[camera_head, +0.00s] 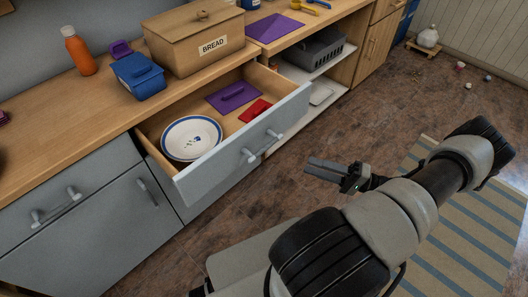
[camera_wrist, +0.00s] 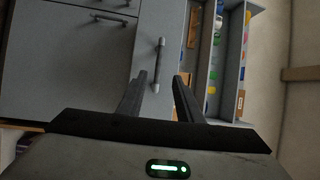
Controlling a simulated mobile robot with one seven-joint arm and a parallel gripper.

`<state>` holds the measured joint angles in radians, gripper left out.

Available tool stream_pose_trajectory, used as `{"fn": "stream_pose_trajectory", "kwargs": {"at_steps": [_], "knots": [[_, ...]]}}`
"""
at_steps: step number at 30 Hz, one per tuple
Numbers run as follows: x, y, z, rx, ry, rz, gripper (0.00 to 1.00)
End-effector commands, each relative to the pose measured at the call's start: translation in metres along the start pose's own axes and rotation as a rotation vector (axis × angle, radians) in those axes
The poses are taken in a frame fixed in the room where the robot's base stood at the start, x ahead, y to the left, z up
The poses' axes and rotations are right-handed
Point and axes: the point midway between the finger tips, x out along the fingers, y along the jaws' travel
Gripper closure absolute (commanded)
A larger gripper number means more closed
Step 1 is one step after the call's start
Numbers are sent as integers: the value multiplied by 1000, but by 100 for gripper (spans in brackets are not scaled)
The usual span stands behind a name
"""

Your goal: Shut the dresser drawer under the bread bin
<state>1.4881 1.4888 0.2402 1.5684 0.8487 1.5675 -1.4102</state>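The grey-fronted drawer (camera_head: 252,140) under the bread bin (camera_head: 196,38) is pulled well out in the head view. A bar handle (camera_head: 262,146) is on its front. Inside lie a white bowl with a blue rim (camera_head: 190,138), a purple flat item (camera_head: 233,96) and a red item (camera_head: 255,110). My gripper (camera_head: 322,170) is to the right of the drawer front, apart from it and empty. In the wrist view its fingers (camera_wrist: 160,80) are spread, with a grey front and bar handle beyond them; I cannot tell which front that is.
On the wooden counter (camera_head: 60,118) stand a blue container (camera_head: 138,76) and an orange bottle (camera_head: 80,52). Another grey drawer and a door are at the left. An open shelf with a grey crate (camera_head: 315,50) is right of the drawer. A striped rug (camera_head: 455,235) lies at the right.

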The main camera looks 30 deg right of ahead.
Motion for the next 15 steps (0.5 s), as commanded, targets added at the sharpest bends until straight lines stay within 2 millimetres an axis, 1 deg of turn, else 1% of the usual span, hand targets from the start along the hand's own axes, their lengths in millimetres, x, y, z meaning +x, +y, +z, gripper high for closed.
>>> {"fn": "stream_pose_trajectory", "kwargs": {"at_steps": [1, 3, 5, 7, 11, 15], "knots": [[-5, 8, 0, -10, 41, -30, 68], [-8, 11, -1, -22, 73, -51, 68], [-8, 11, -1, -28, 84, -59, 68], [-3, 10, -2, -29, 87, -61, 68], [16, 9, -3, -26, 83, -60, 68], [46, 7, -5, -24, 81, -60, 68]]}}
